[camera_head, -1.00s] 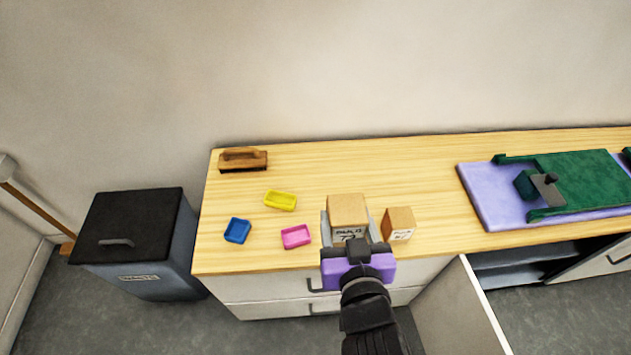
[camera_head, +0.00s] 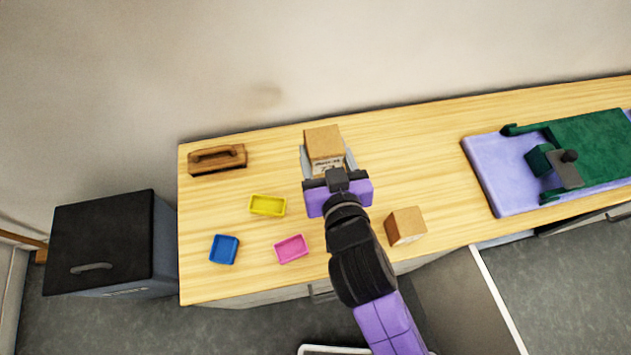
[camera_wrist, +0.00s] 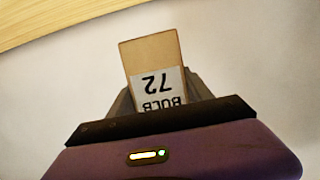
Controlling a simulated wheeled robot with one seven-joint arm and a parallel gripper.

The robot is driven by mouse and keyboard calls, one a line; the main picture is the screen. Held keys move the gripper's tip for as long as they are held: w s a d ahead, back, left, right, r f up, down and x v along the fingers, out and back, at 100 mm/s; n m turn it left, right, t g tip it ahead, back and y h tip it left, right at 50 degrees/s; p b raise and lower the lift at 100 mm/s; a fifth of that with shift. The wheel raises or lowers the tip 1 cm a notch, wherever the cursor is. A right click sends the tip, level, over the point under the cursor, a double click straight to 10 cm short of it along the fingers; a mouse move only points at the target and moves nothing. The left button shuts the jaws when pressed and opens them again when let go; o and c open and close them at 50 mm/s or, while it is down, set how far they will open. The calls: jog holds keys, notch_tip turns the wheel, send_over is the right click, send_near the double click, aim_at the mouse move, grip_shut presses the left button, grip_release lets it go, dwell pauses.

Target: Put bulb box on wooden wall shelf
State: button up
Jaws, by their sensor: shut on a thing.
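The bulb box (camera_head: 323,143) is a small brown cardboard box with a white label. In the wrist view the bulb box (camera_wrist: 153,68) shows "BULB 72" upside down. My gripper (camera_head: 326,162) is shut on it, one grey finger on each side. In the head view it appears over the wooden counter, toward the wall; its exact height is hard to tell. In the wrist view pale wall or floor lies behind the box, with a wood edge at top left. No wooden wall shelf shows clearly in these frames.
A second cardboard box (camera_head: 405,226) sits near the counter's (camera_head: 420,140) front edge. Yellow (camera_head: 267,205), blue (camera_head: 224,249) and pink (camera_head: 291,248) trays lie left of my arm. A wooden brush-like tool (camera_head: 217,158) lies at back left. A purple mat (camera_head: 490,165) is at right.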

jog(key=shift+f+b, duration=1.9)
jog(key=shift+f, duration=6.75)
jog(key=shift+f, duration=0.15)
jog(key=o, duration=1.4)
jog(key=shift+r, duration=0.25)
jog(key=b+v, duration=0.1)
jog(key=v, duration=1.1)
jog(key=shift+f, duration=0.1)
